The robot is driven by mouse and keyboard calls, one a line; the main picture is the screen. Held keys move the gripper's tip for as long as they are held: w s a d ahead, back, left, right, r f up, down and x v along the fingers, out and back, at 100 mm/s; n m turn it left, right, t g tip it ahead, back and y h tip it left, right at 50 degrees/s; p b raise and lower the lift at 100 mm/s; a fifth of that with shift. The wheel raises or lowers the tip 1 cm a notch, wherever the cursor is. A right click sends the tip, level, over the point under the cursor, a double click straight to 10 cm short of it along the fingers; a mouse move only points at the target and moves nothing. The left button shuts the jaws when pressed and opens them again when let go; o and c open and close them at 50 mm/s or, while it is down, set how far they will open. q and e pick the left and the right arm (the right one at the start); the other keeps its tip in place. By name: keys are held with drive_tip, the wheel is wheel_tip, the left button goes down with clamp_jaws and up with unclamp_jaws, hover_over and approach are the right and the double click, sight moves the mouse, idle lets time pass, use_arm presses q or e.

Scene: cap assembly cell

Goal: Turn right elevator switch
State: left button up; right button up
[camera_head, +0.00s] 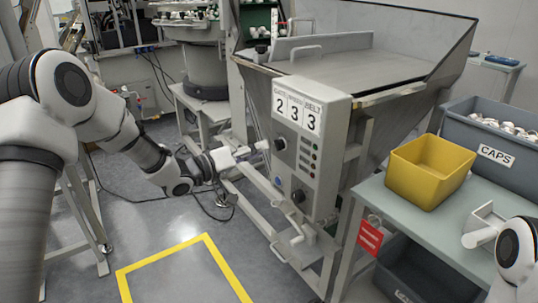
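The control panel (311,140) is a light grey box on the front of the large hopper, with a label and the digits 2, 3, 3 at its top. A dark rotary switch (280,144) sits at its upper left and another dark rotary switch (298,196) lower down. My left gripper (259,147) reaches in from the left with its tip close to the upper switch. I cannot tell whether it touches it, or whether its fingers are open or shut.
A yellow bin (428,171) and a grey CAPS crate (493,146) stand on the table (412,215) at the right. A red tag (370,238) hangs at its front edge. A metal frame lies below the panel. The floor with a yellow outline (206,239) is clear.

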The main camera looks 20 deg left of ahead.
sight(275, 145)
use_arm(q)
drive_tip(key=x, duration=0.3)
drive_tip(key=shift+w+d+f, duration=0.1)
drive_tip(key=shift+d+f, duration=0.05)
drive_tip(key=shift+f, duration=0.05)
drive_tip(key=shift+w+d, duration=0.3)
drive_tip(key=shift+w, duration=0.05)
drive_tip(key=shift+r, duration=0.1)
drive_tip(key=shift+c, duration=0.3)
clamp_jaws()
